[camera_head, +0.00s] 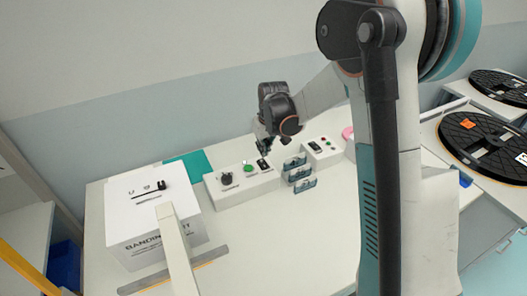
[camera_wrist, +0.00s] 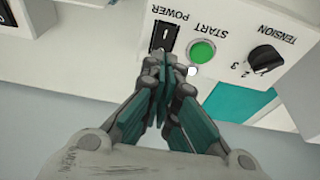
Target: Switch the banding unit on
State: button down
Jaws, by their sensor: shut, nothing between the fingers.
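The banding unit (camera_head: 120,238) is a white box at the left in the head view, its front lettering partly covered by a pale post. A white control panel (camera_head: 218,199) stands to its right. In the wrist view the panel carries a black rocker switch marked POWER (camera_wrist: 164,36), a green START button (camera_wrist: 202,51) and a black TENSION knob (camera_wrist: 265,58). I cannot tell which way the rocker is set. My gripper (camera_wrist: 164,68) is shut and empty, its tips at the near edge of the switch; it also shows above the panel (camera_head: 265,150). Contact is unclear.
Several teal-grey holders (camera_head: 299,175) stand right of the panel, beside a second control box (camera_head: 322,150). Black reels (camera_head: 485,145) lie at the far right. The white table (camera_head: 290,240) is clear in front. A wall stands behind.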

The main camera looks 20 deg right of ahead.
jog(key=s+p+v, duration=0.2)
jog(key=v, duration=0.7)
jog(key=shift+d+f, duration=0.2)
jog(key=shift+f, duration=0.1)
jog(key=s+r+m+t+b, duration=0.1)
jog(key=s+r+t+b, duration=0.1)
jog(key=s+r, duration=0.9)
jog(key=s+f+m+t+b, duration=0.1)
jog(key=s+f+t, duration=0.1)
jog(key=s, duration=1.4)
jog(key=shift+s+f+h+b, duration=0.3)
jog(key=shift+s+f, duration=0.1)
jog(key=shift+f, duration=0.2)
